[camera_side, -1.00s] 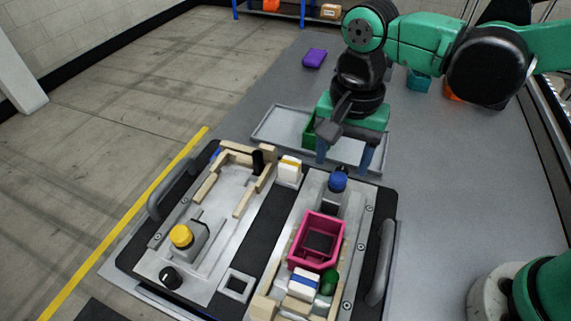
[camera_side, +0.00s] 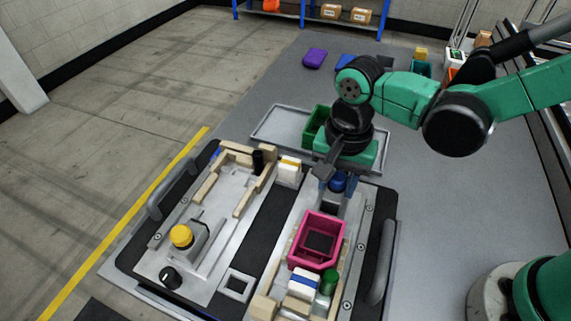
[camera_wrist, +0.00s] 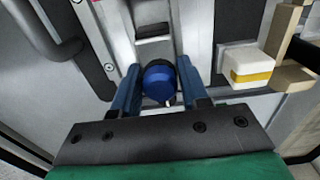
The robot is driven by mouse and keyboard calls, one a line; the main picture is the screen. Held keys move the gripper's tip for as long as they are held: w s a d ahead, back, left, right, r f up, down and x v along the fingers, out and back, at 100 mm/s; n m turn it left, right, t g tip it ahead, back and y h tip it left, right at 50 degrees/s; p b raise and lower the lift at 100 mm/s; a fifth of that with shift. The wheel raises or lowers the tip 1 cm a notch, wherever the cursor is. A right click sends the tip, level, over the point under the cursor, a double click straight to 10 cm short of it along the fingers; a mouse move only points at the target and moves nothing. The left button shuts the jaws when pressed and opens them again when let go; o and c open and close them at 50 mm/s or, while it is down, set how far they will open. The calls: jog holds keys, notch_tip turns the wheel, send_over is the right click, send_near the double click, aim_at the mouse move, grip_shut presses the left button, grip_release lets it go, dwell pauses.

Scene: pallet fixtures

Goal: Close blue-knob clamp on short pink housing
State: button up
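The pink housing (camera_side: 304,247) sits in the right-hand fixture of the pallet. The blue knob (camera_side: 338,183) of the clamp stands just behind it, near the pallet's back edge, with a gap to the housing. My gripper (camera_side: 338,197) is lowered over the knob, which partly hides behind the fingers. In the wrist view the blue knob (camera_wrist: 158,82) lies between the two blue fingers of my gripper (camera_wrist: 158,78). A finger stands on each side; whether they touch the knob is hard to tell. The clamp's grey body (camera_wrist: 153,38) shows beyond the knob.
A white block with a yellow band (camera_side: 288,171) stands left of the clamp and shows in the wrist view (camera_wrist: 249,64). A yellow knob (camera_side: 181,236) and a green knob (camera_side: 329,281) are on the pallet. A tray (camera_side: 274,128) with a green bin lies behind. A handle (camera_side: 381,265) rises at right.

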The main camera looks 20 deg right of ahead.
aim_at(332, 200)
jog(key=shift+s+a, duration=0.1)
grip_shut()
jog(key=shift+s+a, duration=0.85)
jog(key=o, duration=0.9)
grip_release()
jog(key=shift+r, duration=4)
jog(key=d+n+t, duration=0.6)
jog(key=d+n, duration=0.2)
jog(key=d, duration=0.7)
jog(key=shift+w+d+r+t, duration=0.15)
jog(key=shift+w+r+t, duration=0.25)
jog(key=shift+w+r, duration=0.05)
